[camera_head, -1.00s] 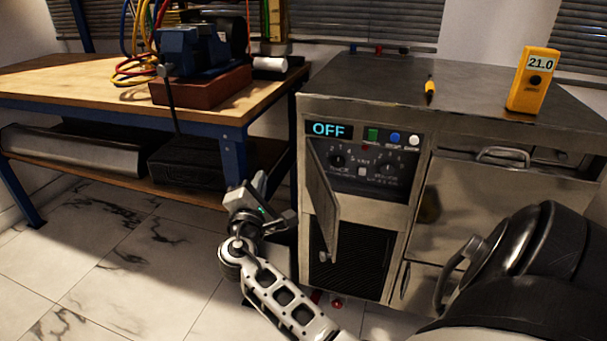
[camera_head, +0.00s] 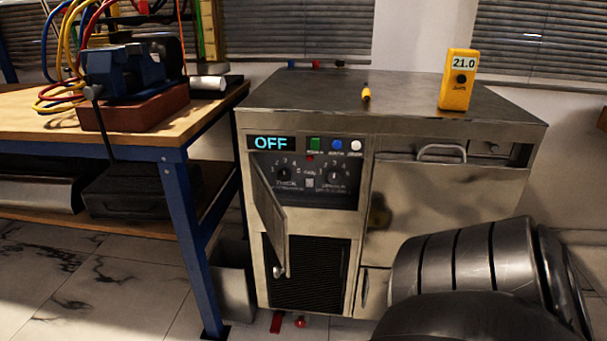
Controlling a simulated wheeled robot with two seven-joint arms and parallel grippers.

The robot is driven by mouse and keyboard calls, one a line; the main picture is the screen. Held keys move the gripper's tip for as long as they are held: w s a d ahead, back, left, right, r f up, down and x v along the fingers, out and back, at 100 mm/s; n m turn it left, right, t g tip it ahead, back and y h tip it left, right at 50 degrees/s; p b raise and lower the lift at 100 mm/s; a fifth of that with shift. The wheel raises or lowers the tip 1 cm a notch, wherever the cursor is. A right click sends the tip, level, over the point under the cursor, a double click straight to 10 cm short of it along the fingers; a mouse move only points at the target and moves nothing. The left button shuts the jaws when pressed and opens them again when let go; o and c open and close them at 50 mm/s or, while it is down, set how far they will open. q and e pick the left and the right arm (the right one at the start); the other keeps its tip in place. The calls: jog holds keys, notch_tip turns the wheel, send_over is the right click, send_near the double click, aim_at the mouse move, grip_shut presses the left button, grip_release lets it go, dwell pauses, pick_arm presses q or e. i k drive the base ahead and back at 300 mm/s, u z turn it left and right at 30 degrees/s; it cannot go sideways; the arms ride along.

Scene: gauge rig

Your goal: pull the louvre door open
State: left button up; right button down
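The steel cabinet (camera_head: 455,200) stands in the middle. The dark slatted louvre panel (camera_head: 308,272) is low on its front left and looks closed, with a small upright handle at its right side. A narrow metal flap door (camera_head: 268,215) above it is swung outward from its left edge, with a small knob at its lower end. It hides part of the dial panel and the louvre panel's left edge. Neither gripper is in view. A large dark ribbed part, apparently my own arm, fills the lower right and hides the cabinet's lower right front.
A wooden workbench (camera_head: 205,118) with blue legs stands at left, close to the cabinet. A grey bin (camera_head: 232,282) sits between them. A display (camera_head: 270,143) reads OFF.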

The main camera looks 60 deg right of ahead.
aim_at(274, 220)
jog(key=u, duration=1.1)
jog(key=k, duration=1.1)
jog(key=z, duration=1.05)
